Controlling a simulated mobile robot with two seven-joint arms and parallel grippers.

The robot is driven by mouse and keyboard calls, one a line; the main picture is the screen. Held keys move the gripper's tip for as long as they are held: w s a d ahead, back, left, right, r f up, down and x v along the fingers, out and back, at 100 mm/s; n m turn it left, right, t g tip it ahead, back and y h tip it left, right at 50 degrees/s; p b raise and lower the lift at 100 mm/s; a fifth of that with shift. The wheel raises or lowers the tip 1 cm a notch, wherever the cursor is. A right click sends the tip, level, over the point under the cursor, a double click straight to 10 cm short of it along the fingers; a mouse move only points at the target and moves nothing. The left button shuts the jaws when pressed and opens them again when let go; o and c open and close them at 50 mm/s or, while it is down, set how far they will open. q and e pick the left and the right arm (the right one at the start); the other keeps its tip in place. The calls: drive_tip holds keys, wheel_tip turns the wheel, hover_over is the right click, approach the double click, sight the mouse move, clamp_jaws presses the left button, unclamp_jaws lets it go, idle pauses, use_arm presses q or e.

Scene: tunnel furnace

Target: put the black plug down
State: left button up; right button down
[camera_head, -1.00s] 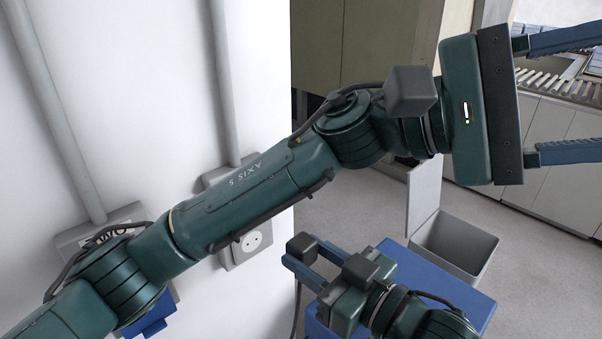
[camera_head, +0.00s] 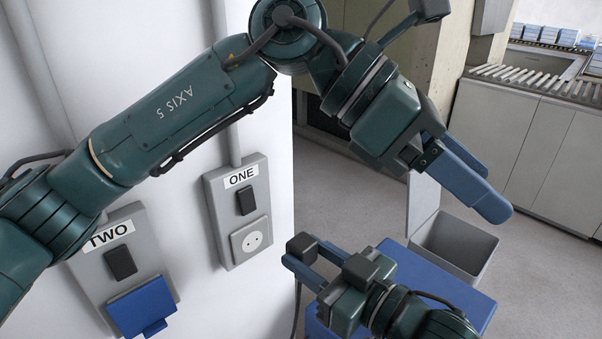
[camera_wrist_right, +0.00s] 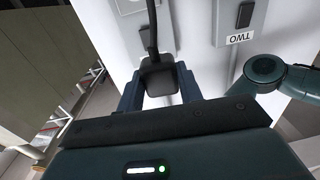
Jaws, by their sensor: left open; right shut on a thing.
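The black plug (camera_head: 301,243) is held between the blue fingers of my right gripper (camera_head: 306,256), low in the middle of the head view. The plug (camera_wrist_right: 158,78) also shows in the right wrist view, between both fingers, with its cable running up and away. The plug is in the air, apart from the wall. My left gripper (camera_head: 478,182) is open and empty at the upper right of the head view, its fingers pointing down and right, nearly overlapping from this side.
Wall box ONE (camera_head: 211,190) has a black switch and a round socket (camera_head: 252,240). Wall box TWO (camera_head: 91,285) has a black switch and a blue flap (camera_head: 143,306). A blue surface (camera_head: 476,305) lies beneath my right arm, near a grey bin (camera_head: 470,240). A roller conveyor (camera_head: 535,80) stands behind.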

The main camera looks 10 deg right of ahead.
use_arm(q)
drive_tip(key=w+a+f+n+t+y, duration=0.35)
drive_tip(key=w+a+n+t, duration=0.2)
drive_tip(key=n, duration=0.35)
drive_tip(key=n+y, duration=0.3)
drive_tip(key=y, duration=0.4)
hover_over(301, 242)
wheel_tip(301, 242, down, 3)
wheel_tip(301, 242, down, 11)
drive_tip(key=shift+f, duration=0.2)
drive_tip(key=shift+c, duration=0.4)
drive_tip(key=shift+s, duration=0.1)
drive_tip(key=c, duration=0.9)
drive_tip(key=shift+c, duration=0.5)
use_arm(e)
drive_tip(key=c, duration=0.9)
unclamp_jaws()
drive_tip(key=shift+o, duration=0.2)
